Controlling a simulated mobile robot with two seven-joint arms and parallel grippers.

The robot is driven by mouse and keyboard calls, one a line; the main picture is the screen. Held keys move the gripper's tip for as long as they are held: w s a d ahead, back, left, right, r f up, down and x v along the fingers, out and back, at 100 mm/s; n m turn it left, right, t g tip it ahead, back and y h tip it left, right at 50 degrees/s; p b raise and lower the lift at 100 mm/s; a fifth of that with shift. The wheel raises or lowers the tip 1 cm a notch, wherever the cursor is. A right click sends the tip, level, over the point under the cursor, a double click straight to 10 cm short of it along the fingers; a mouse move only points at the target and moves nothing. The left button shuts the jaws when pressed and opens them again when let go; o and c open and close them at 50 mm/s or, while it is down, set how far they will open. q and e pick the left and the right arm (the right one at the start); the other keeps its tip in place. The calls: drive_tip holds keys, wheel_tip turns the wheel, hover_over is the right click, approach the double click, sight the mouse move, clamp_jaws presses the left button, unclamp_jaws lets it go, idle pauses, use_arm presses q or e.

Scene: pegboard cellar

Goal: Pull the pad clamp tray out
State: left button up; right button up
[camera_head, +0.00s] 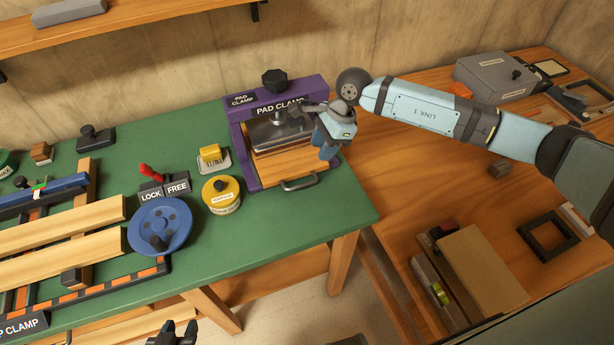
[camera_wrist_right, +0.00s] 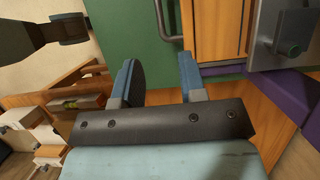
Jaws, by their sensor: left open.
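The purple pad clamp (camera_head: 237,115) stands at the right end of the green bench, with a metal pressing plate and a black knob on top. Its wooden tray (camera_head: 290,163) sits under the plate, with a grey bar handle (camera_head: 299,184) at the front. In the right wrist view the handle (camera_wrist_right: 165,22) and the tray (camera_wrist_right: 208,30) lie beyond the fingertips. My right gripper (camera_head: 330,150) hangs beside the clamp's right side; its fingers (camera_wrist_right: 158,72) are apart with nothing between them. My left gripper (camera_head: 177,333) is open at the bottom edge, mostly cut off.
A yellow round tin (camera_head: 221,195), a yellow block (camera_head: 212,157) and a blue handwheel (camera_head: 160,228) stand left of the clamp. A lower wooden bench (camera_head: 395,240) with a frame and boxes lies right. Green bench (camera_head: 290,225) in front of the handle is clear.

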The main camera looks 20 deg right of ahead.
sight(303, 184)
drive_tip(key=p+x, duration=0.1)
drive_tip(key=x, duration=1.1)
drive_tip(key=shift+a, duration=0.1)
clamp_jaws()
